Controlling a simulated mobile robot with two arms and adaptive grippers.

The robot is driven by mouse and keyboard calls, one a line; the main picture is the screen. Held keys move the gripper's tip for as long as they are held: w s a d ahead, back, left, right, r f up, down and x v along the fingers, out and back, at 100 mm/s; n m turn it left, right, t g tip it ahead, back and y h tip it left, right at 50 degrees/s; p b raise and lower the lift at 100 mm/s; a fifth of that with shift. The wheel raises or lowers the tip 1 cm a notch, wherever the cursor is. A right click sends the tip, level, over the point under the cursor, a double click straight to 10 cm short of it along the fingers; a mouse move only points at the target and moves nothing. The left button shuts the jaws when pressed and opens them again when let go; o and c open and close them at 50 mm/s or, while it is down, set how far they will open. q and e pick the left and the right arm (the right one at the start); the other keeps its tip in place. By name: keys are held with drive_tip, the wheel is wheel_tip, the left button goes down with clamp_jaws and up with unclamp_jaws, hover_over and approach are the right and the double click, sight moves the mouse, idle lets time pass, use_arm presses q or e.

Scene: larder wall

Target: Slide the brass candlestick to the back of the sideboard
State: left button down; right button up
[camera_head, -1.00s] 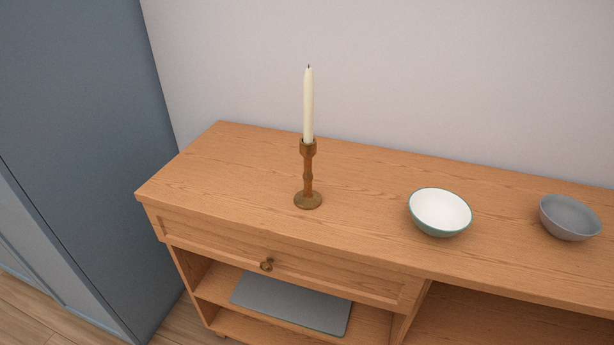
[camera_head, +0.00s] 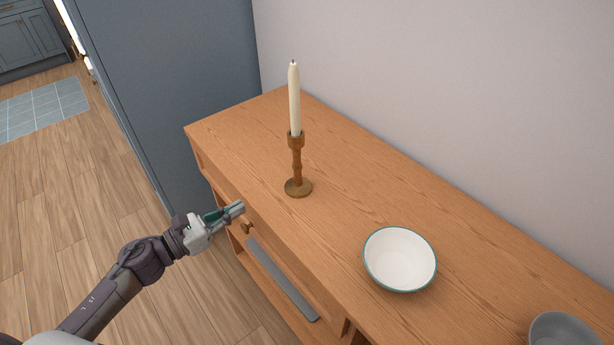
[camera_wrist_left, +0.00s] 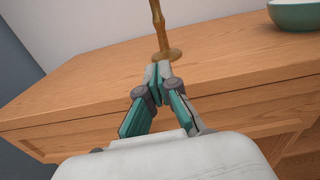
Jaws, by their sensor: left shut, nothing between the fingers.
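The brass candlestick (camera_head: 297,168) stands upright on the sideboard (camera_head: 340,205), near its front edge, with a tall cream candle (camera_head: 294,98) in it. My left gripper (camera_head: 241,207) is shut and empty, in front of the sideboard's front edge, to the left of the candlestick and apart from it in the head view. In the left wrist view, the closed fingertips (camera_wrist_left: 157,66) point toward the candlestick's round base (camera_wrist_left: 168,55); the upper part and the candle are out of that view. My right gripper is not in view.
A white bowl with a green rim (camera_head: 400,259) stands to the right of the candlestick, and a grey bowl (camera_head: 562,333) farther right. A drawer knob (camera_head: 246,228) sticks out below my left gripper. The sideboard top behind the candlestick is clear up to the wall.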

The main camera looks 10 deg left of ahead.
use_arm(q)
drive_tip(key=r+m, duration=0.1)
drive_tip(key=p, duration=0.5)
approach(297, 163)
drive_tip(key=w+d+f, duration=0.1)
drive_tip(key=w, duration=0.1)
drive_tip(key=w+d+f, duration=0.1)
drive_tip(key=w+f, duration=0.1)
drive_tip(key=w+d+f, duration=0.1)
drive_tip(key=w, duration=0.1)
drive_tip(key=shift+d+f, duration=0.1)
drive_tip(key=shift+f, duration=0.2)
drive_tip(key=shift+w+d+f, duration=0.1)
drive_tip(key=shift+d, duration=0.1)
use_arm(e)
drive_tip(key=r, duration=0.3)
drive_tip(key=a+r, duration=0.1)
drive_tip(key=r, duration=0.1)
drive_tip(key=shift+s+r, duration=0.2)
